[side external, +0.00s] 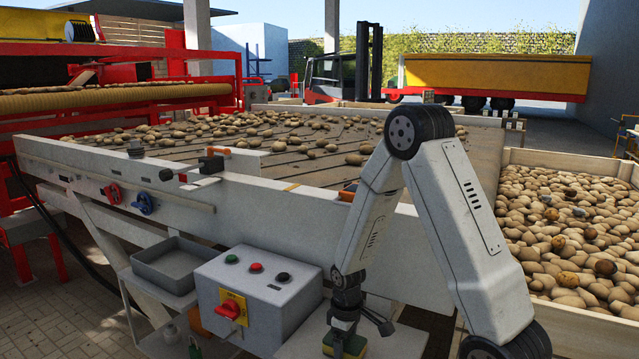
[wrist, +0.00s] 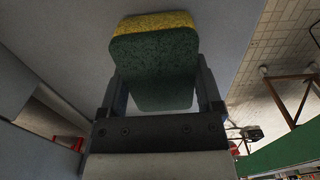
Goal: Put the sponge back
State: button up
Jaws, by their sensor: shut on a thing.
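The sponge (side external: 353,346) is yellow with a dark green scouring side. My gripper (side external: 346,330) is shut on it, low at the bottom of the side view, beside the grey control box. In the wrist view the sponge (wrist: 155,62) sits between the two fingers of my gripper (wrist: 160,85), its green face toward the camera and a yellow edge showing at the top. In the side view the sponge is at a pale shelf; I cannot tell whether it touches it.
The control box (side external: 258,303) with buttons and a red switch stands left of my gripper. A grey metal tray (side external: 165,276) is farther left. The sorting table's white side wall (side external: 290,205) rises behind. A potato crate (side external: 555,157) is at right.

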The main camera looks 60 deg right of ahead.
aim_at(345, 341)
jog(key=shift+f, duration=0.35)
jog(key=o, duration=0.9)
jog(key=shift+r, duration=0.1)
jog(key=shift+r, duration=6.1)
jog(key=shift+a, duration=0.1)
jog(key=a+t, duration=0.1)
jog(key=a, duration=0.4)
jog(key=s+a+f, duration=0.1)
jog(key=a, duration=0.3)
jog(key=a+f+t, duration=0.1)
jog(key=a, duration=0.4)
jog(key=shift+s+a+t, duration=0.2)
jog(key=shift+a+t, duration=0.1)
jog(key=shift+a, duration=0.05)
